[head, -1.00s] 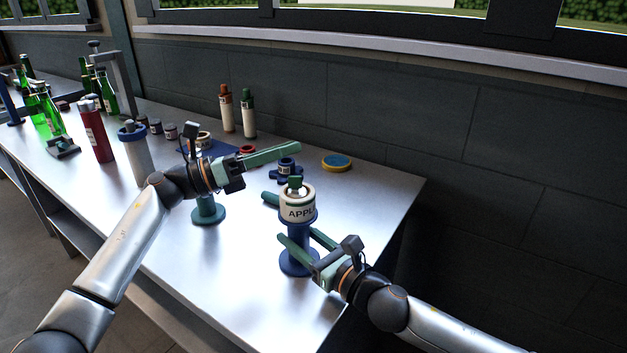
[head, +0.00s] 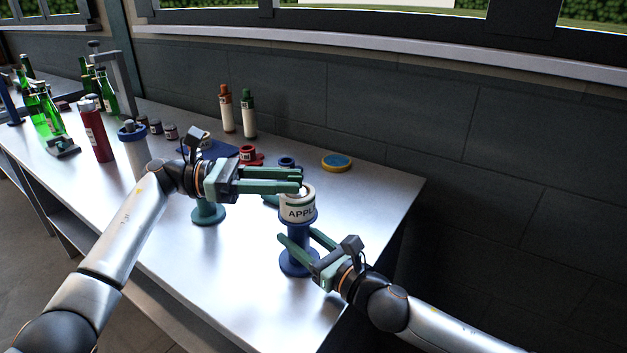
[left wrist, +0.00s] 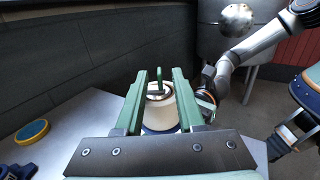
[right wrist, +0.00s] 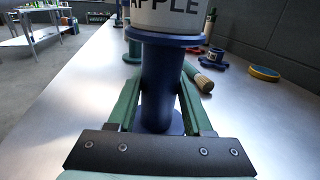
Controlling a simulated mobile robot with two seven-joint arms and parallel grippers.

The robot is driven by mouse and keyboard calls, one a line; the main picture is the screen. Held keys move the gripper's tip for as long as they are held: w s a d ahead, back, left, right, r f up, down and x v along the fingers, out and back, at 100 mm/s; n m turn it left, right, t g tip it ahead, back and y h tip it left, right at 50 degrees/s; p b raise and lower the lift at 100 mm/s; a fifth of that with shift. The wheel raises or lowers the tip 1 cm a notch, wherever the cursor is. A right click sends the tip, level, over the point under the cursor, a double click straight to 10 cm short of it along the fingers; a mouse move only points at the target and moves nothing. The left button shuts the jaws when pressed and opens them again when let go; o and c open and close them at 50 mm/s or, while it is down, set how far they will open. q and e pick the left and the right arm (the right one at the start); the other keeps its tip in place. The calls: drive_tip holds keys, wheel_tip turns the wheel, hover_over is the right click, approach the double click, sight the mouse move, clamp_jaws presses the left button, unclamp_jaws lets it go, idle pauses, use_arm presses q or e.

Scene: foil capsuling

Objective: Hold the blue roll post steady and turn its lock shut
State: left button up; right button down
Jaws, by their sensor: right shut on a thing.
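The blue roll post (head: 296,238) stands upright near the table's right end. A white roll labelled APPLE (head: 298,210) sits on its upper flange. My right gripper (right wrist: 161,90) is shut on the post's column below that flange. My left gripper (head: 301,180) is level above the roll, fingers pointing right and hiding much of the top in the head view. In the left wrist view it is open, its fingers (left wrist: 159,72) on either side of the green lock (left wrist: 159,82) with gaps between. Whether the lock is turned is unclear.
A green post (head: 208,213) stands below my left gripper. A blue-and-yellow ring (head: 336,162) lies at the back right. Small blue (head: 287,163) and red (head: 248,154) holders and two bottles (head: 248,115) stand along the back. The front right tabletop is clear.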

use_arm(q)
drive_tip(key=d, duration=0.5)
drive_tip(key=shift+s, duration=0.2)
clamp_jaws()
idle(0.4)
